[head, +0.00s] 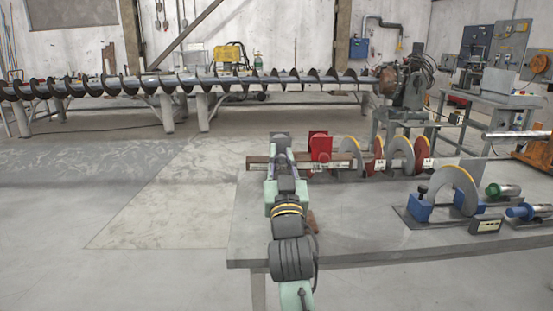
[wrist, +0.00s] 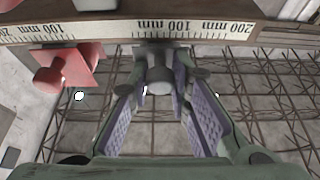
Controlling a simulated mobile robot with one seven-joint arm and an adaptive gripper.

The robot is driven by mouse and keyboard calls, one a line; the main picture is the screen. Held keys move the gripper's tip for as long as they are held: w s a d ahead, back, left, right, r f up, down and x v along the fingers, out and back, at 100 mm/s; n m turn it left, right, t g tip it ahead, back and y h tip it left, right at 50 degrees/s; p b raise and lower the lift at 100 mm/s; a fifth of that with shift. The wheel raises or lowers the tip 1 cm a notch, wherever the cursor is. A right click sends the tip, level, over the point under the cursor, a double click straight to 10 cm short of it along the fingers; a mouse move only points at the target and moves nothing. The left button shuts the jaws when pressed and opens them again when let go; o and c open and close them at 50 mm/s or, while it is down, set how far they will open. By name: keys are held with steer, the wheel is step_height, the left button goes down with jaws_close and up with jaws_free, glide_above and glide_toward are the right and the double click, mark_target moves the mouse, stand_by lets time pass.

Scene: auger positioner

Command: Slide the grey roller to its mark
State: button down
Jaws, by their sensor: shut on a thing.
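The grey roller (wrist: 159,78) shows in the wrist view as a rounded grey knob below the edge of the scaled rail (wrist: 200,32). My gripper (wrist: 162,92) has its purple-padded fingers closed on it from both sides. In the head view my gripper (head: 284,160) reaches the left part of the rail (head: 258,162), and a dark grey block (head: 281,139), seemingly the roller's upper part, stands above it. The rail carries printed millimetre labels. The roller's mark cannot be made out.
A red slider (head: 320,147) sits on the rail just right of my gripper; in the wrist view it is at left (wrist: 68,68). Yellow-edged discs (head: 401,155) stand farther right. A blue-blocked fixture (head: 419,207) is on the bench (head: 345,230).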

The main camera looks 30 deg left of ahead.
steer(key=c, duration=1.5)
jaws_free()
steer(key=shift+s+a, duration=0.1)
steer(key=shift+a, duration=0.05)
steer(key=shift+o, duration=0.2)
steer(key=v, duration=0.7)
steer(key=shift+s, duration=0.2)
steer(key=shift+f, duration=0.1)
